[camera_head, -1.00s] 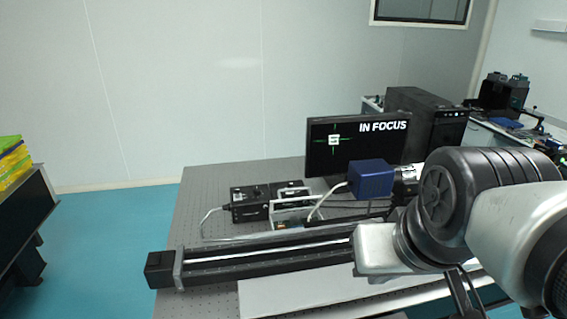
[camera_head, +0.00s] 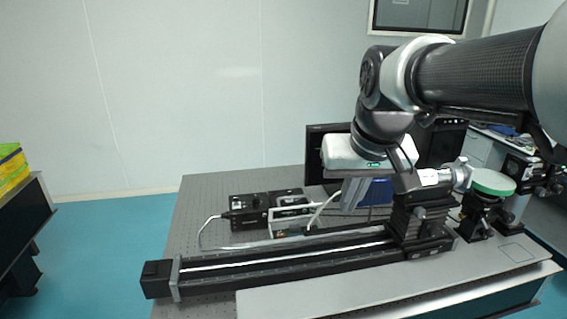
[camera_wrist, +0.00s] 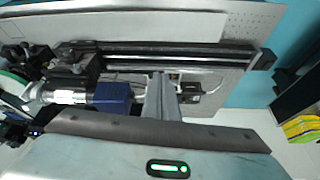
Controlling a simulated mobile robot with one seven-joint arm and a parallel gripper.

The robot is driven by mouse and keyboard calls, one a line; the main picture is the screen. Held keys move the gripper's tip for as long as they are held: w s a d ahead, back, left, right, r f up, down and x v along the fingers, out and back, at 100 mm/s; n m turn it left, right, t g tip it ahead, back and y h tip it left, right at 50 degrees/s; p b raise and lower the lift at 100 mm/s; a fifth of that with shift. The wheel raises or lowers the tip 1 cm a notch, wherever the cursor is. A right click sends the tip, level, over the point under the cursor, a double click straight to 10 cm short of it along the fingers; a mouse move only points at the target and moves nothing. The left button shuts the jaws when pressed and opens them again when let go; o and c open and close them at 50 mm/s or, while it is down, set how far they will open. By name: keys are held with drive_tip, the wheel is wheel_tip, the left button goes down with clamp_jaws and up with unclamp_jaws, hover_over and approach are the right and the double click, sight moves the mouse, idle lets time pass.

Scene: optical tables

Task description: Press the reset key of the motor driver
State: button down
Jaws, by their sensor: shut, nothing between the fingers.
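Two units stand side by side on the optical table: a black box with knobs on top (camera_head: 245,207) and an open unit with a pale frame (camera_head: 292,211). I cannot tell for sure which is the motor driver, and the reset key is too small to make out. My gripper (camera_head: 350,208) is shut and empty, pointing down to the right of the pale-framed unit and above table height. In the wrist view the closed fingers (camera_wrist: 158,76) partly cover the units behind them.
A long black linear rail (camera_head: 280,262) runs along the table front, with a stage (camera_head: 420,225) at its right. A blue camera (camera_wrist: 112,96) is close beside the fingers. A monitor (camera_head: 314,160) stands behind. White cables loop near the units. The perforated table (camera_head: 205,190) is bare at back left.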

drive_tip(key=w+a+f, duration=0.2)
drive_tip(key=w, duration=0.6)
drive_tip(key=n+g+b, duration=0.2)
drive_tip(key=b, duration=0.1)
hover_over(280, 235)
drive_tip(key=s, duration=0.4)
wheel_tip(280, 235, down, 20)
drive_tip(key=shift+d, duration=0.5)
drive_tip(key=x, duration=1.3)
drive_tip(key=shift+s+a+f+p, duration=0.1)
drive_tip(key=shift+s+p, duration=0.15)
drive_tip(key=shift+p, duration=0.05)
drive_tip(key=shift+f, duration=0.5)
